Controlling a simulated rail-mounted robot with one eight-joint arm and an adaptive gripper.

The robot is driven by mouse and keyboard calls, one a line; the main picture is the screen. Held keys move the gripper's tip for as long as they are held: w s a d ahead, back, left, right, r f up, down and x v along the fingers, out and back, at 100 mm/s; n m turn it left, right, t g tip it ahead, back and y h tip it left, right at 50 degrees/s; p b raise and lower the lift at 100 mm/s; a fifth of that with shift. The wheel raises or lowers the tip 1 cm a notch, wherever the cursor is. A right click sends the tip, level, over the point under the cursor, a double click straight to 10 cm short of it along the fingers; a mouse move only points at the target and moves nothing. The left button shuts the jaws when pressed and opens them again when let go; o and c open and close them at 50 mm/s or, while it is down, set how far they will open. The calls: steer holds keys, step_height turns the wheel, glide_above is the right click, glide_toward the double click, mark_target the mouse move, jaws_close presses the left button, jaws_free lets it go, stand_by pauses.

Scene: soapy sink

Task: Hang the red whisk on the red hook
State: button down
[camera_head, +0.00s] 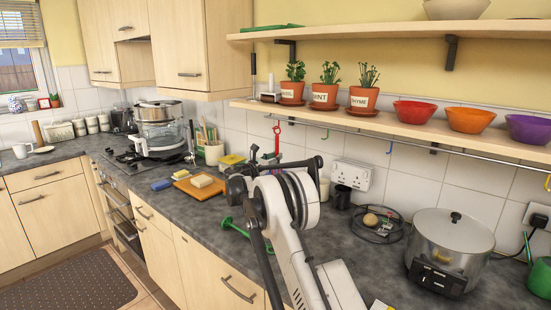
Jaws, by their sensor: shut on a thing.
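A slim red piece (277,138), which looks like the red whisk's handle, stands upright just below the hook rail, its top close to the rail. My gripper (267,158) is at its lower end and appears shut on it; my own arm hides much of the gripper and whatever is below. The red hook cannot be told apart from the red handle at this size, and I cannot tell whether the handle's top touches a hook.
The hook rail (400,146) runs under the lower shelf (405,125), which bears potted herbs and bowls. A green utensil (234,228) lies on the counter. A cutting board (199,187), a wire rack (377,225) and a large pot (450,245) stand nearby.

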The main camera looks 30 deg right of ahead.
steer(key=c, duration=1.6)
jaws_free()
steer(key=shift+a, duration=0.15)
steer(key=v, duration=1.2)
steer(key=s+a+r+m+y+b, duration=0.1)
steer(key=s+a+r+m+y, duration=0.2)
steer(key=s, duration=0.6)
steer(key=s+a+r+m+y, duration=0.1)
steer(key=s+r+m+y, duration=0.3)
steer(key=s, duration=0.5)
steer(key=s+a+r+m+y+b, duration=0.15)
steer(key=s+m, duration=0.25)
steer(key=s, duration=0.6)
steer(key=s+a+f+m+y, duration=0.3)
steer(key=s+a+f+m, duration=0.1)
steer(key=s, duration=0.6)
steer(key=s+a+f+m+y, duration=0.3)
steer(key=s+a, duration=0.3)
steer(key=s, duration=0.4)
steer(key=s+a+f+m+y, duration=0.3)
steer(key=s+a+f+m, duration=0.1)
steer(key=s, duration=0.6)
steer(key=shift+s+a+f+m, duration=0.2)
steer(key=shift+a+f+m, duration=0.1)
steer(key=shift+a+f, duration=0.15)
